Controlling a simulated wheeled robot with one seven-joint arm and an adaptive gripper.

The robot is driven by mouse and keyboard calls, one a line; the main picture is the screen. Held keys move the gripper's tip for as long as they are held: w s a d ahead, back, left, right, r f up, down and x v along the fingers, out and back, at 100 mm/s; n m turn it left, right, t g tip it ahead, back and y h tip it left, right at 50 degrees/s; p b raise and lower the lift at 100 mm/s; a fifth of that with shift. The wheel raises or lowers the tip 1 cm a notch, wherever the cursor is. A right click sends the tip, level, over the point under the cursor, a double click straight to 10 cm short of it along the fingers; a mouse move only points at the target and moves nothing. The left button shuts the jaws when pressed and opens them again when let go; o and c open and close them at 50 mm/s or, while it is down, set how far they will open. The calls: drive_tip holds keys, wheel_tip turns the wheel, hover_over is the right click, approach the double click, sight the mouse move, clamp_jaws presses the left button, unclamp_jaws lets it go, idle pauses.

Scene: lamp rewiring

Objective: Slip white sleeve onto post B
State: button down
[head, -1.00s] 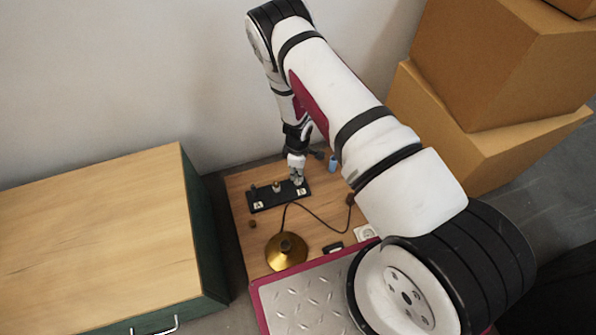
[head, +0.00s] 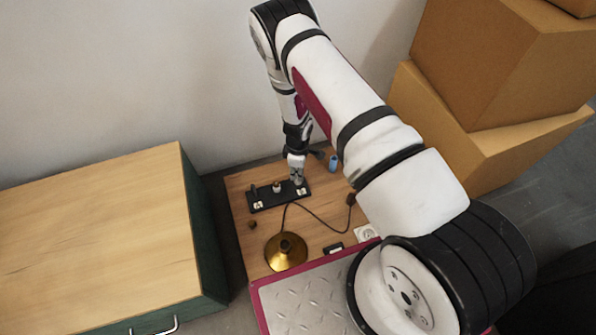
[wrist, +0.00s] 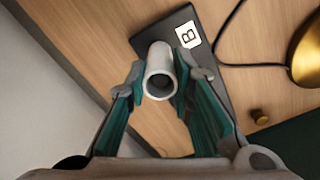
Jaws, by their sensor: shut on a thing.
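The white sleeve (wrist: 159,60) is a short hollow tube in the wrist view, with its open end facing the camera. My gripper (wrist: 160,88) is shut on it, one teal finger on each side. The sleeve is over the black base (wrist: 204,35), beside the label B (wrist: 188,35). Post B itself is hidden behind the sleeve, so I cannot tell whether the sleeve is around it. In the head view my gripper (head: 297,180) is at the right end of the black base (head: 280,200), and the sleeve is too small to make out clearly.
A brass lamp base (head: 286,252) with a dark cord (head: 318,213) stands in front of the black base. A blue item (head: 333,162) is behind, to the right of my gripper. A cabinet (head: 100,240) stands at left, and cardboard boxes (head: 440,120) at right.

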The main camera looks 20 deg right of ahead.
drive_tip(key=shift+f, duration=0.15)
drive_tip(key=c, duration=1.3)
unclamp_jaws()
wheel_tip(320, 180, up, 12)
